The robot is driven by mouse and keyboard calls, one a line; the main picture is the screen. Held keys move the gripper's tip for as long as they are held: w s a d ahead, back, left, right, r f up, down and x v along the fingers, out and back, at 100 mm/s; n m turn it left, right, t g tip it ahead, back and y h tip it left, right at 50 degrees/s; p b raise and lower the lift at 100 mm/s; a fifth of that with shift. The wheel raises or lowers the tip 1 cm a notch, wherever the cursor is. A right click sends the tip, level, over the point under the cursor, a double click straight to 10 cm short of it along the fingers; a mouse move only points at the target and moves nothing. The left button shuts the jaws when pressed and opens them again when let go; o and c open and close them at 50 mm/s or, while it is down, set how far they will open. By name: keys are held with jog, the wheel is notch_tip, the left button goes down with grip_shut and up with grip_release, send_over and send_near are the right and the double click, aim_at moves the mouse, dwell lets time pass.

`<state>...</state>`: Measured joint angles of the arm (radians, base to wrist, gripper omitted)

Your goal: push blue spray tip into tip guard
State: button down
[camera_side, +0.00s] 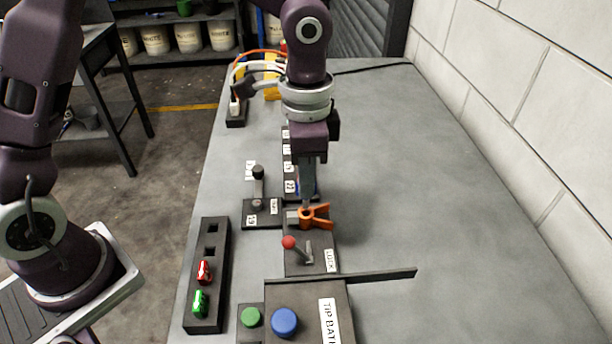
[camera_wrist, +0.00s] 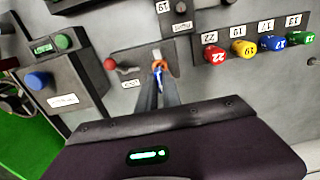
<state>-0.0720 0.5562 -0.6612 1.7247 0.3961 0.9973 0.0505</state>
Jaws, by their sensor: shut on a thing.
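My gripper (camera_side: 305,207) points down at the orange tip guard (camera_side: 318,217), which sits on a dark block with a red-knobbed lever. In the wrist view my gripper (camera_wrist: 159,84) is shut, with its fingertips right at the guard (camera_wrist: 160,65). A small bit of blue, the blue spray tip (camera_wrist: 158,73), shows between the fingertips against the orange guard. Most of the tip is hidden, and I cannot tell how deep it sits in the guard. In the side view the fingers hide it.
Red, yellow, blue and green numbered tips (camera_wrist: 258,47) stand in a rack. The red-knobbed lever (camera_side: 290,242) is close in front. A box with green and blue buttons (camera_side: 285,322) stands nearer. A dark tray (camera_side: 208,240) holds red and green pieces. The right tabletop is clear.

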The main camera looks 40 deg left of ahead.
jog(key=shift+f, duration=2.05)
dwell(0.6)
jog(key=c, duration=1.1)
grip_release()
jog(key=shift+r, duration=0.1)
jog(key=shift+r, duration=3.4)
